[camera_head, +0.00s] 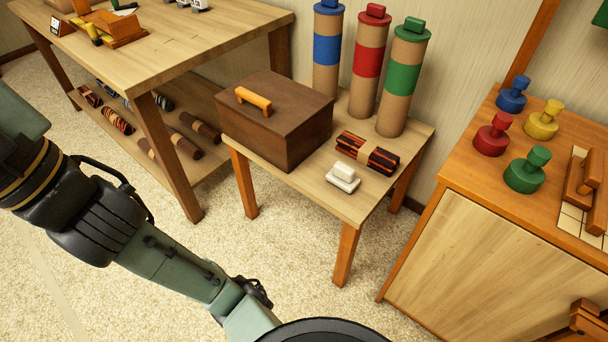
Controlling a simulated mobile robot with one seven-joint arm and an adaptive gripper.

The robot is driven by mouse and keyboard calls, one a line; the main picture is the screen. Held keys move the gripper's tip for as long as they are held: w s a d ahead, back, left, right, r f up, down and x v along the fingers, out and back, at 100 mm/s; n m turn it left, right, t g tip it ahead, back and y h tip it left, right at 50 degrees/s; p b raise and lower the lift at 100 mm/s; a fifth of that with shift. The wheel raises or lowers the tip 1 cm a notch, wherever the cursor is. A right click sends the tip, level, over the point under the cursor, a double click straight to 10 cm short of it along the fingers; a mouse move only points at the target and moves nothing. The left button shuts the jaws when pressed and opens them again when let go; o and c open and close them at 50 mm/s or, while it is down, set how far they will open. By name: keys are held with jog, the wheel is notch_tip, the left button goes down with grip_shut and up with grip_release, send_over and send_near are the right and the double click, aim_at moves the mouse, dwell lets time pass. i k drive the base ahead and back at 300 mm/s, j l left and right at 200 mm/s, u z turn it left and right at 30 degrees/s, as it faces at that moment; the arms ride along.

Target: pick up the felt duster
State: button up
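A small white block with a raised grip on a flat base, which looks like the felt duster (343,178), lies near the front edge of the small wooden table (328,208). It stands clear of the things around it. My arm comes in from the left and runs down to the bottom edge, in front of and below the small table. My gripper's fingers do not show in this view, and nothing touches the duster.
A cabinet (480,262) with coloured knobbed pieces is at right, a workbench (170,45) at left.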

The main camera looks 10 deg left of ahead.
aim_at(342, 176)
jog(key=i+j+z, duration=0.2)
jog(key=i+j, duration=0.15)
jog(key=j, duration=0.3)
jog(key=i+j+z, duration=0.1)
jog(key=j, duration=0.2)
jog(key=i+j+z, duration=0.1)
jog(key=j, duration=0.25)
jog(key=i+j, duration=0.25)
jog(key=j+z, duration=0.05)
jog(key=j, duration=0.05)
